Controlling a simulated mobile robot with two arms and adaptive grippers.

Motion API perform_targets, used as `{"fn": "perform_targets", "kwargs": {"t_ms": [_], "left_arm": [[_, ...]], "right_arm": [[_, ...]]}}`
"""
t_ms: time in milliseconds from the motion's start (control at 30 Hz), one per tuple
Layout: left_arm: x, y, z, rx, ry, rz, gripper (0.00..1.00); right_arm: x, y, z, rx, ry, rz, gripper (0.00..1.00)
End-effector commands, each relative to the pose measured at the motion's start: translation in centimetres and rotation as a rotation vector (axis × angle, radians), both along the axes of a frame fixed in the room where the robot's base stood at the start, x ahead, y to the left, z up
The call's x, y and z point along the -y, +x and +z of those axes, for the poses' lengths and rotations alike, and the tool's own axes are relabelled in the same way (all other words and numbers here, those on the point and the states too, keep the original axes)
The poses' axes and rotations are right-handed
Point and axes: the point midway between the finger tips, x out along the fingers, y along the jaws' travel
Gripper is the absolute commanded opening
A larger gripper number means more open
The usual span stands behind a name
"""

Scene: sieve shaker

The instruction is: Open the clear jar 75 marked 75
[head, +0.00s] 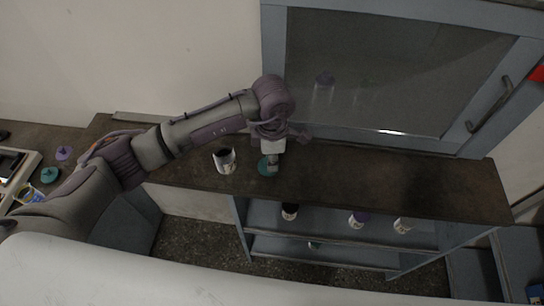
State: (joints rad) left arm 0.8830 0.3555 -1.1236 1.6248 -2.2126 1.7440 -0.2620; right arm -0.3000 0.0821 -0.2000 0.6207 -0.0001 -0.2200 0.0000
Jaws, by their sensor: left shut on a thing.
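A small jar (225,166) with a white label and a dark, lidless-looking top stands upright on the brown bench top. Its marking is too small to read, so I cannot tell whether it is jar 75. My left gripper (272,165) points down, to the right of this jar and apart from it. It is shut on a teal lid (263,168), partly hidden by the fingers. I cannot tell whether the lid touches the bench. My right gripper is not in view.
The brown bench (400,182) is clear to the right. A glass-fronted cabinet (390,70) stands behind it. Several jars, one with a purple lid (358,218), stand on the shelf below. At far left lie a purple lid (64,153) and a teal lid (50,175).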

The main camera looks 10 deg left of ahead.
Motion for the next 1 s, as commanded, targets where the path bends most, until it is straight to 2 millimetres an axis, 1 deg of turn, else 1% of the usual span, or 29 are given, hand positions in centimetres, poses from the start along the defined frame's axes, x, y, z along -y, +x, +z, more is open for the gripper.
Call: {"fn": "perform_targets", "kwargs": {"t_ms": [167,200,267,300,333,567,700,733,767,867,1000], "left_arm": [[0.0,0.0,-0.5,0.001,0.000,0.000,0.00],[0.0,0.0,-0.3,0.001,-0.001,0.000,0.28],[0.0,0.0,-0.3,0.000,0.000,0.000,0.38],[0.0,0.0,-0.3,0.000,0.000,0.000,0.45],[0.0,0.0,-0.3,0.000,0.000,0.000,0.47],[0.0,0.0,-0.3,0.000,0.000,0.000,0.47],[0.0,0.0,0.3,-0.001,0.000,0.001,0.47],[0.0,0.1,0.4,0.002,-0.001,0.000,0.47],[0.1,0.1,0.7,0.005,-0.002,0.000,0.47],[0.1,0.1,2.4,0.007,-0.001,-0.002,0.47],[0.1,0.2,5.5,0.007,-0.002,-0.001,0.47]], "right_arm": [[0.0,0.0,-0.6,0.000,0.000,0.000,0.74],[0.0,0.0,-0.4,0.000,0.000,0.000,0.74],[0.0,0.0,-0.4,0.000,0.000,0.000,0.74],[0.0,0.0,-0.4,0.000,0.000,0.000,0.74],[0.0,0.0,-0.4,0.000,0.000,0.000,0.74],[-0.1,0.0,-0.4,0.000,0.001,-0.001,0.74],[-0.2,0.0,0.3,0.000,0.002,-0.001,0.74],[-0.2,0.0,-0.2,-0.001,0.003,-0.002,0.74],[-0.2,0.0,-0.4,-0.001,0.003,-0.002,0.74],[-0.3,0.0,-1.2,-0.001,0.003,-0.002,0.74],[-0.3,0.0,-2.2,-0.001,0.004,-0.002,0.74]]}}
